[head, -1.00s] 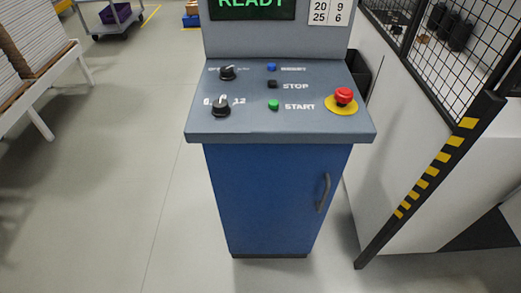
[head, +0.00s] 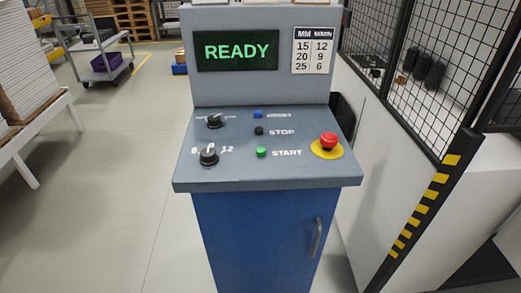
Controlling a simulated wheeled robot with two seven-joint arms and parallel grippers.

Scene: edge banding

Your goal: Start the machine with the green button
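The green START button (head: 261,152) sits on the sloped grey panel of the control console (head: 225,175), left of the word START. A black STOP button (head: 259,131) and a blue button (head: 257,114) are above it. A red emergency stop (head: 328,141) on a yellow disc is at the panel's right. Two black knobs are on the left, an upper one (head: 215,120) and a lower one (head: 208,155). The screen (head: 237,51) reads READY in green. Neither of my grippers shows in the head view.
A black mesh fence (head: 410,80) with a yellow-striped post (head: 424,205) stands close on the console's right. A table with stacked white boards (head: 30,65) is at the left. A grey cart (head: 100,62) is further back. The floor left of the console is clear.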

